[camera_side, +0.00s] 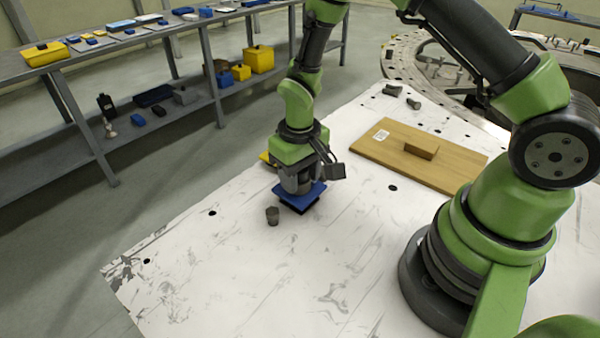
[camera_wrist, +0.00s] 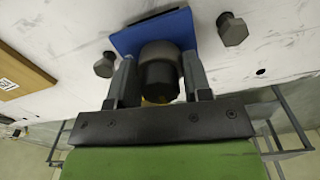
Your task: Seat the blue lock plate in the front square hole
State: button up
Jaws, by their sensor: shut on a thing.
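The blue lock plate (camera_side: 314,191) is under my gripper (camera_side: 299,181) in the side view, roughly level and just above or at the white table. A dark part shows under its lower edge. In the wrist view, my gripper (camera_wrist: 160,65) is shut on the dark round knob of the blue plate (camera_wrist: 126,40), one finger on each side. I cannot make out the front square hole in either view. I cannot tell whether the plate touches the table.
A grey bolt (camera_side: 272,216) stands close in front of the plate; it also shows in the wrist view (camera_wrist: 232,30). A wooden board (camera_side: 370,155) with a small block (camera_side: 421,148) lies to the right. Something yellow (camera_side: 266,158) sits behind my gripper. The front left of the table is clear.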

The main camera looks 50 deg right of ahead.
jog(key=shift+f, duration=1.2)
dwell(1.6)
jog(key=o, duration=1.5)
jog(key=shift+r, duration=3.55)
